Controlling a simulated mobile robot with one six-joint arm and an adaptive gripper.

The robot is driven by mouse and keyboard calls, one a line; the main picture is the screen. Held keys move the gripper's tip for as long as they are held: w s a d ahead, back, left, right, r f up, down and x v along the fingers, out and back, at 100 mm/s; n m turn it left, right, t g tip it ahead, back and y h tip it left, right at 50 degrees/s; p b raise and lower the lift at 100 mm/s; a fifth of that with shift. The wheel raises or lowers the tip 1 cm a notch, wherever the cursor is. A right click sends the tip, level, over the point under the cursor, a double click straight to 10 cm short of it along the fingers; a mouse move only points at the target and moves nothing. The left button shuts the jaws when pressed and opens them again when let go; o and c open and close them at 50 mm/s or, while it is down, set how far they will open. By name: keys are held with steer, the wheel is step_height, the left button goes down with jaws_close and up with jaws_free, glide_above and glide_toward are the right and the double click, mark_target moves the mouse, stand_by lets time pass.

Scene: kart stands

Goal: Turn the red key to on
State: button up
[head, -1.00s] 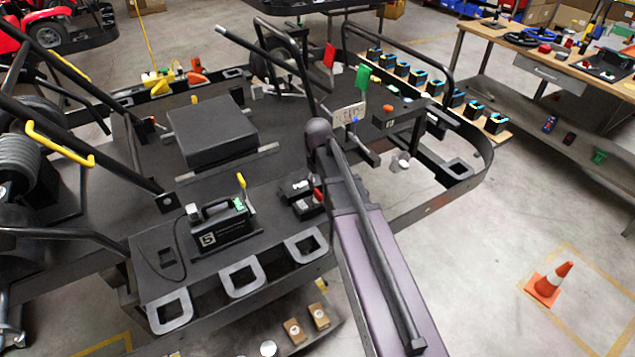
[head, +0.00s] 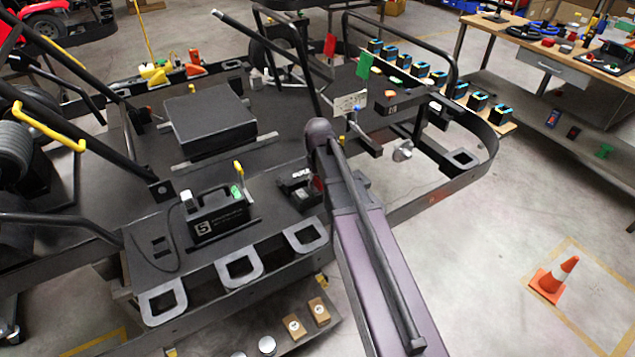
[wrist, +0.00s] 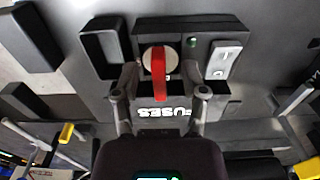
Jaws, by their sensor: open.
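The red key (wrist: 159,75) is a flat red bar on a round silver switch face (wrist: 148,58) in the wrist view. The bar runs up and down in that picture. The switch sits on a dark box (wrist: 190,24) with a small green light (wrist: 192,41). My gripper (wrist: 160,78) is open, with one finger on each side of the key. Gaps show between the fingers and the key. In the head view only a sliver of red (head: 318,184) shows beside my arm, which hides the rest and my gripper.
A grey switch plate (wrist: 223,60) is right of the key box, and an open black box (wrist: 112,47) is left. A white "FUSES" label (wrist: 162,112) lies below. In the head view, a carry-handled black unit (head: 218,214) stands left of the key area.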

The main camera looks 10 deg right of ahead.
steer(key=shift+c, duration=0.2)
jaws_close()
